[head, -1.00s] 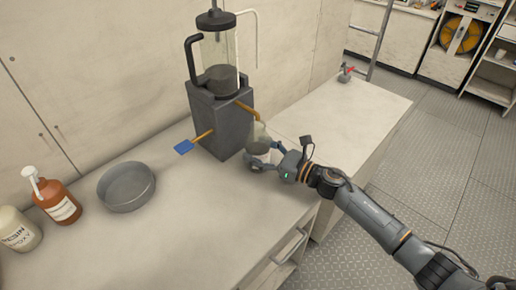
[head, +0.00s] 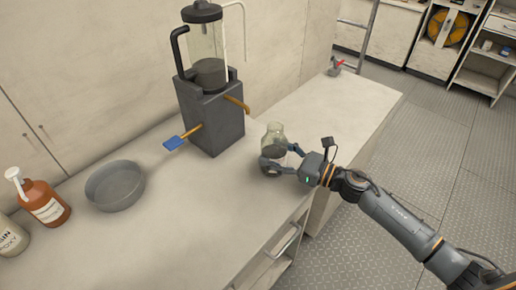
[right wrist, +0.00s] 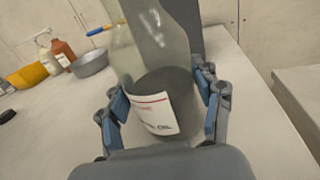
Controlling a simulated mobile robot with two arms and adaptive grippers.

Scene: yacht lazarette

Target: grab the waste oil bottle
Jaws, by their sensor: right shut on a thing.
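The waste oil bottle (head: 274,140) is clear glass with dark liquid in its lower part. In the right wrist view the bottle (right wrist: 160,75) has a white label with red print, partly reading "OIL". My right gripper (head: 274,160) is shut on the bottle, with one finger on each side of it. The bottle is roughly upright near the counter's right edge; I cannot tell whether its base touches the counter. My left gripper is not in view.
A grey round pan (head: 115,187), a brown pump bottle (head: 45,203) and a resin container (head: 10,237) are at left. The middle counter is clear.

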